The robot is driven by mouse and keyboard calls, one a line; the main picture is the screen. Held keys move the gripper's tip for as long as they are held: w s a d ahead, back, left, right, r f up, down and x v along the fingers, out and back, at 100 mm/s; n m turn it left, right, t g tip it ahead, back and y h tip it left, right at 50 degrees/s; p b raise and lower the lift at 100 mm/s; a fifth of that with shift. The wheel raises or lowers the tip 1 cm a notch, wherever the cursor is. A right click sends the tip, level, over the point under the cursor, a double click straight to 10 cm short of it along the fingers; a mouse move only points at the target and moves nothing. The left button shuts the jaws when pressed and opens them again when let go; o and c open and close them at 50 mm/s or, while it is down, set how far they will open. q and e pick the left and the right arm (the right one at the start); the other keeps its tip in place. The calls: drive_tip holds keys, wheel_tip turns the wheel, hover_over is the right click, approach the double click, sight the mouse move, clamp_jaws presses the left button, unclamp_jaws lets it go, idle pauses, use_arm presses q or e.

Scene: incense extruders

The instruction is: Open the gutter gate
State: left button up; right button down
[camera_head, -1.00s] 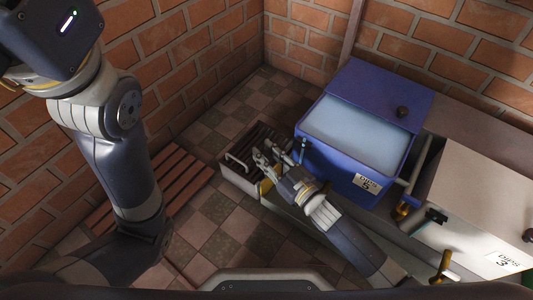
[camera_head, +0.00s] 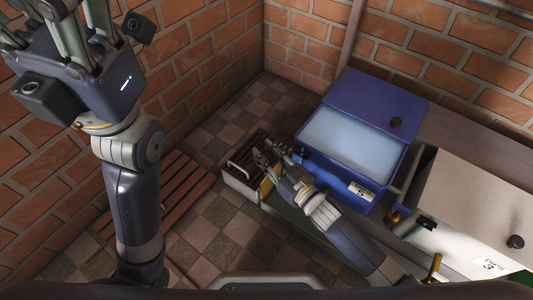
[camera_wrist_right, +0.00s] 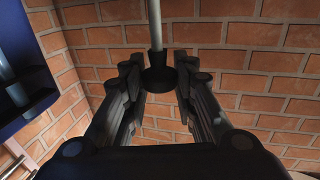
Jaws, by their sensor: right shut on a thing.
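My right gripper (camera_head: 268,155) is at the left front corner of the blue bin (camera_head: 345,193), above the far end of the grey gutter (camera_head: 315,230). In the right wrist view its fingers (camera_wrist_right: 161,85) are shut around the black end (camera_wrist_right: 158,78) of a thin metal rod (camera_wrist_right: 155,22). I cannot tell for sure whether this rod belongs to the gutter gate. A small yellowish plate (camera_head: 266,187) shows at the gutter's end below the gripper. My left gripper (camera_head: 82,22) is raised at the upper left, empty of anything visible; its fingertips are cut off.
A crate with a metal handle (camera_head: 238,186) stands on the tiled floor just left of the gripper. A white bin (camera_head: 480,215) labelled 3 stands at the right. A slatted wooden grate (camera_head: 190,185) lies at the left. Brick walls close off the back and left.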

drive_tip(key=c, duration=1.3)
unclamp_jaws()
drive_tip(key=v, duration=1.2)
drive_tip(key=shift+r, duration=0.1)
